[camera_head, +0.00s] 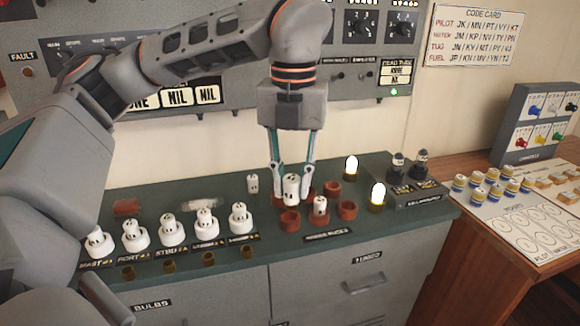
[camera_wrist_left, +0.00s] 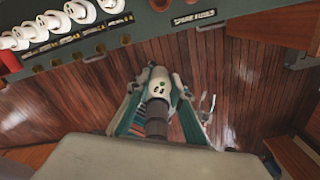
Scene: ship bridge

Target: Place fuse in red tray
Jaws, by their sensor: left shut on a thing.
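My left gripper (camera_head: 291,190) points down over the green-topped bench and is shut on a white cylindrical fuse (camera_head: 291,187) with dark marks. The held fuse is upright, above or among the red round holders at the spare-fuses label; whether it touches one I cannot tell. In the left wrist view the fuse (camera_wrist_left: 159,83) sits between my left fingers (camera_wrist_left: 158,95). A small flat red tray (camera_head: 127,207) lies at the bench's left, behind the white fuse row. Another white fuse stands in a red holder (camera_head: 320,208). My right gripper is not in view.
Several white fuses in bases (camera_head: 172,232) line the bench's front left. A clear object (camera_head: 202,204) lies behind them. A loose white piece (camera_head: 252,184) stands left of my gripper. Two lit bulbs (camera_head: 377,196) and a dark socket box (camera_head: 414,190) stand to the right.

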